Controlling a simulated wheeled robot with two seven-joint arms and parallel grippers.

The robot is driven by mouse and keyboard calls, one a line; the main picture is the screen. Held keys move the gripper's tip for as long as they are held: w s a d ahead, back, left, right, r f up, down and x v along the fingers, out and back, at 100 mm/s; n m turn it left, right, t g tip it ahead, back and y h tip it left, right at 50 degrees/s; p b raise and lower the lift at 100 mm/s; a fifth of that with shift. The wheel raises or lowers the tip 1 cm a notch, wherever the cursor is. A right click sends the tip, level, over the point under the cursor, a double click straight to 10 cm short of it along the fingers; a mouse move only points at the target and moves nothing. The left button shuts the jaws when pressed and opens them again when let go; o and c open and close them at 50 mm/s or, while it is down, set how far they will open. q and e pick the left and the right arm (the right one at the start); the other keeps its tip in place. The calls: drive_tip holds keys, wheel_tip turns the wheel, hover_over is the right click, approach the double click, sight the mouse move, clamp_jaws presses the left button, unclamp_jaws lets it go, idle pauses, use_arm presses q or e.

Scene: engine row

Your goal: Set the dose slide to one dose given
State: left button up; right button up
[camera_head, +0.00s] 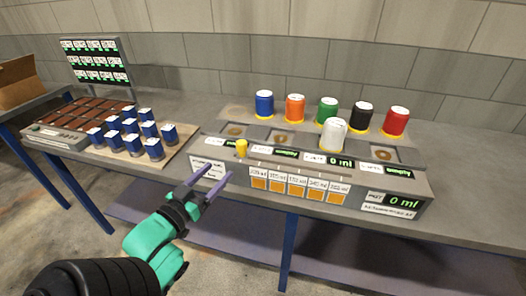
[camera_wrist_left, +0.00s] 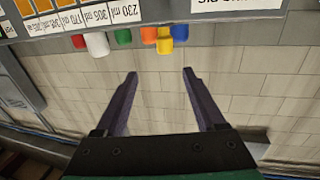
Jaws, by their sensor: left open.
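The dose slide appears to be the yellow knob (camera_head: 241,147) at the left end of a track along the front top of the grey console (camera_head: 420,182). The knob also shows upside down in the left wrist view (camera_wrist_left: 165,46), beyond my fingertips. My left gripper (camera_head: 218,171) is open and empty, in front of the console's left end and a little left of and nearer than the knob, apart from it. Its two fingers also show in the left wrist view (camera_wrist_left: 159,73). Small labels above several orange squares (camera_head: 292,190) lie along the console's front. My right gripper is not in view.
On the console stand a blue canister (camera_head: 264,104), an orange one (camera_head: 295,108), a green one (camera_head: 327,110), a black one (camera_head: 360,116), a red one (camera_head: 396,122) and a white cup (camera_head: 333,134). Several blue blocks (camera_head: 130,143) stand left. Displays (camera_head: 403,201) read "0 ml".

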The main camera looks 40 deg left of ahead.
use_arm(q)
drive_tip(key=p, duration=0.1)
approach(238, 147)
drive_tip(key=w, duration=0.5)
drive_tip(key=w+p, duration=0.1)
drive_tip(key=w, duration=0.2)
drive_tip(key=w+a+p, duration=0.1)
drive_tip(key=w, duration=0.2)
drive_tip(key=shift+w+f, duration=0.1)
drive_tip(key=shift+w, duration=0.3)
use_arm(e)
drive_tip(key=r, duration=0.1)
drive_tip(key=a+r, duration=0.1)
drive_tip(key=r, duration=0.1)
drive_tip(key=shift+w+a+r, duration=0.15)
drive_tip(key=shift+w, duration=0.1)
use_arm(q)
drive_tip(key=shift+s, duration=0.1)
clamp_jaws()
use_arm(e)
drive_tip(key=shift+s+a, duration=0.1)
